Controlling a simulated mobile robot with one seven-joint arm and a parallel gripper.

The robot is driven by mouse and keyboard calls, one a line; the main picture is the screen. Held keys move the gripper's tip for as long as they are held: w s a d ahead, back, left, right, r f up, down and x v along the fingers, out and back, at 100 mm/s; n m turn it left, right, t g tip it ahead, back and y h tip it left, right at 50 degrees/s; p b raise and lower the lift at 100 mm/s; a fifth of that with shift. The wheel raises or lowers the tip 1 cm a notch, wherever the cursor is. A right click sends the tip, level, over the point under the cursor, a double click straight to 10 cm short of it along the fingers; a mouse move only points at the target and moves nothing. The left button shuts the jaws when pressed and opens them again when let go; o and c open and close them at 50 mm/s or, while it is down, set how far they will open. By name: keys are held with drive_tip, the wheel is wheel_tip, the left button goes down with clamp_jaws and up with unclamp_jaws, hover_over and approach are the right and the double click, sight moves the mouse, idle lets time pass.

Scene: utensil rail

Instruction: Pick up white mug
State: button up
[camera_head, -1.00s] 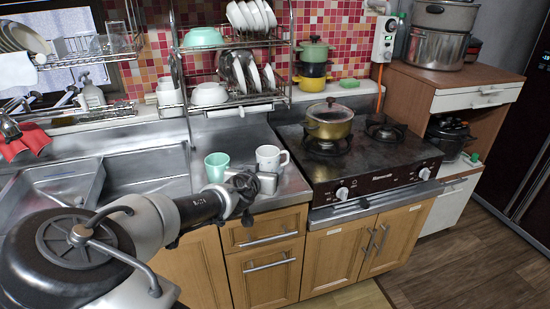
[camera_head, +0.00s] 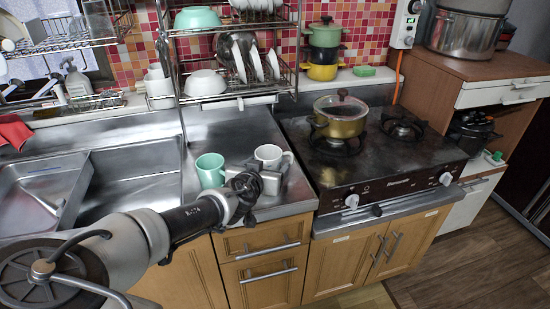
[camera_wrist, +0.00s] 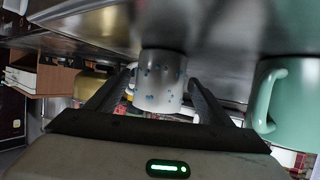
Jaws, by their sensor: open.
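The white mug (camera_head: 272,154) stands upright on the steel counter, left of the stove, its handle to the right in the head view. In the wrist view the white mug (camera_wrist: 160,88) shows small blue marks and appears between my two fingers. My gripper (camera_head: 258,175) is low over the counter, just in front of the mug, partly covering its lower part. In the wrist view my gripper (camera_wrist: 159,80) is open, with a finger on each side of the mug. I cannot tell whether either finger touches it.
A mint green mug (camera_head: 210,170) stands close to the left of the white mug; it also shows in the wrist view (camera_wrist: 292,105). The stove (camera_head: 370,165) with a yellow pot (camera_head: 340,120) is to the right. A dish rack (camera_head: 240,100) stands behind.

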drive_tip(key=shift+w+d+f, duration=0.1)
drive_tip(key=shift+w+f, duration=0.05)
drive_tip(key=shift+w, duration=0.15)
drive_tip(key=shift+s, duration=0.1)
drive_tip(key=shift+c, duration=0.7)
drive_tip(key=c, duration=1.3)
wheel_tip(320, 180, up, 10)
drive_tip(key=shift+r+p, duration=0.1)
drive_tip(key=shift+p, duration=1.05)
